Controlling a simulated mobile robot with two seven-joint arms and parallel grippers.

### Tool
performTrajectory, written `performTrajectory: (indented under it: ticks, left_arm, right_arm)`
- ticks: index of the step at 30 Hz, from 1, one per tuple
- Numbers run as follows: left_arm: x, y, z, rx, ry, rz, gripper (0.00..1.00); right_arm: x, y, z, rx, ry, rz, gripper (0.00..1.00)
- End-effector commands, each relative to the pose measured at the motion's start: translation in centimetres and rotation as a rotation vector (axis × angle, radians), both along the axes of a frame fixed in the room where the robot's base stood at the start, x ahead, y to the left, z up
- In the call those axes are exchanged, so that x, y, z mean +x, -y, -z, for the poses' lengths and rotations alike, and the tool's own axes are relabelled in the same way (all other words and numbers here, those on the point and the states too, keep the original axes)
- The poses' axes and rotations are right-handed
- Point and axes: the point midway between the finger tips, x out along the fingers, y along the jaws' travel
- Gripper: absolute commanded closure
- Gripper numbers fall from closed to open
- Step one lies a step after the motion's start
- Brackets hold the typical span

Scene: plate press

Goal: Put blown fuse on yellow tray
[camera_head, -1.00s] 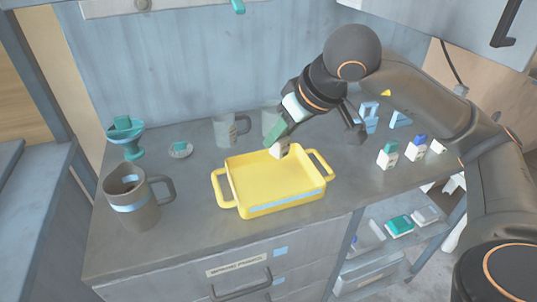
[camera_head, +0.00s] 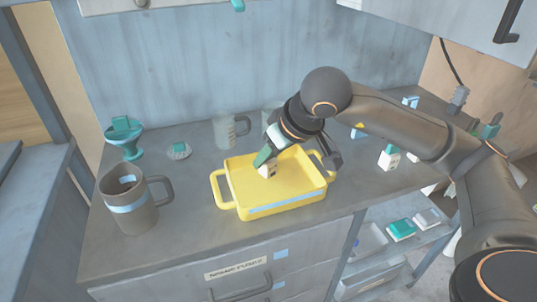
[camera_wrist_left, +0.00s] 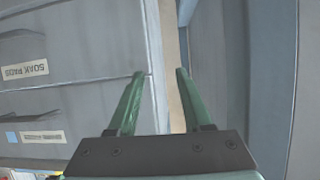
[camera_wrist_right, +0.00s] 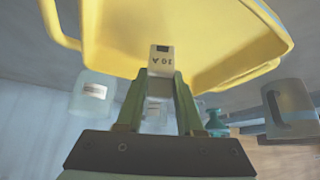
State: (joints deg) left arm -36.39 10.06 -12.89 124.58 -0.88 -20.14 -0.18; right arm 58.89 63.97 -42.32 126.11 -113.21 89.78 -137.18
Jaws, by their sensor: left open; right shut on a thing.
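The yellow tray (camera_head: 240,205) stands on the grey counter with a handle at each side; it also fills the top of the right wrist view (camera_wrist_right: 215,75). My right gripper (camera_head: 264,159) is shut on a small white fuse (camera_head: 267,171) and holds it inside the tray's outline. In the right wrist view the fuse (camera_wrist_right: 161,58) carries a "10 A" label and sits between the green fingertips. I cannot tell whether it touches the tray floor. My left gripper (camera_wrist_left: 160,74) shows only in the left wrist view, open and empty, in front of drawer fronts.
A big grey mug (camera_head: 133,212) and a teal funnel-like stand (camera_head: 126,140) are left of the tray. Another mug (camera_head: 226,131) stands behind it. A white and green fuse (camera_head: 389,158) stands to the right, below my right arm. Bare counter lies between the big mug and tray.

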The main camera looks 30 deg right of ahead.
Motion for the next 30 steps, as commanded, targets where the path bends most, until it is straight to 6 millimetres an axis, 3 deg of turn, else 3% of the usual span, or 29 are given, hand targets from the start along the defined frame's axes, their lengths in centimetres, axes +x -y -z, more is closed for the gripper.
performTrajectory:
  ticks: [17,18,21,30]
  left_arm:
    - [0.7,0.0,-1.6,-0.002,0.068,0.002,0.5]
    - [0.8,0.0,-1.9,-0.002,0.076,0.002,0.5]
    - [1.0,0.0,-2.1,-0.002,0.085,0.004,0.5]
    - [1.0,0.0,-2.1,0.002,0.082,0.007,0.5]
  right_arm:
    - [0.0,0.0,0.3,0.0,0.001,0.0,1.0]
    - [0.0,0.0,0.3,0.0,0.0,0.0,0.6]
    - [0.0,0.0,0.2,0.0,0.0,0.0,0.51]
    - [0.0,0.0,0.2,0.0,0.0,0.0,0.51]
